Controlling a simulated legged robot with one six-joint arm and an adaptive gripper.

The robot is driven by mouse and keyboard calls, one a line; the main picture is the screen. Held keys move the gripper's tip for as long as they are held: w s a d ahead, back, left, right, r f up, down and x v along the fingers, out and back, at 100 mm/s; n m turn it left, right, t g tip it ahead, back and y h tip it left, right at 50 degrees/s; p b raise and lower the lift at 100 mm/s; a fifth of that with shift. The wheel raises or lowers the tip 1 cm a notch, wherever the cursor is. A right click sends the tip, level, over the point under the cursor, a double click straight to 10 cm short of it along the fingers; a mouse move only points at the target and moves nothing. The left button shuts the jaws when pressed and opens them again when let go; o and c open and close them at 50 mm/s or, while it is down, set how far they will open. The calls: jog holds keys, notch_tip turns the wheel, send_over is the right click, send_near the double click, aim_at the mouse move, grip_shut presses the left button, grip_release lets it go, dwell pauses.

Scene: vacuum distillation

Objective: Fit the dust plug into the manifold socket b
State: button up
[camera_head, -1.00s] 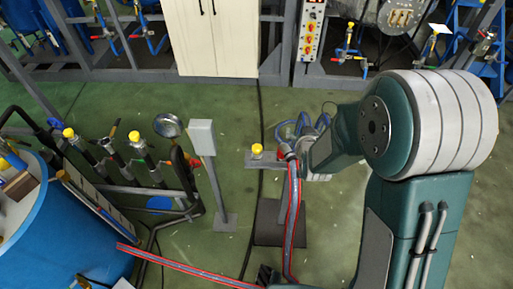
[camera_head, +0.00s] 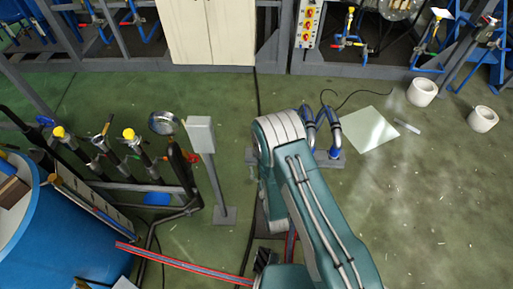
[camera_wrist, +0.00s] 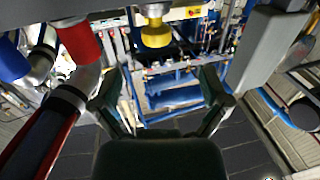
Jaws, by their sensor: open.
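In the wrist view a yellow plug-like piece (camera_wrist: 156,34) with a pale metal stem shows at the top, and I take it to be the dust plug. My gripper (camera_wrist: 163,92) is open and empty, its two dark fingers spread wide below the yellow piece in the picture, apart from it. In the head view my arm covers my gripper and the yellow piece. A grey base with upright metal pipes and blue collars, probably the manifold (camera_head: 334,160), shows partly beside my arm. I cannot make out which socket is b.
A grey box on a post (camera_head: 201,135) stands left of my arm and shows large in the wrist view (camera_wrist: 268,48). A pipe rack with a gauge (camera_head: 163,124) and a blue drum (camera_head: 70,240) are at left. Open floor with white rings (camera_head: 422,92) lies at right.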

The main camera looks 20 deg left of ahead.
jog(key=x, duration=0.9)
jog(key=shift+w+d+f, duration=0.15)
jog(key=shift+w+f, duration=0.15)
grip_shut()
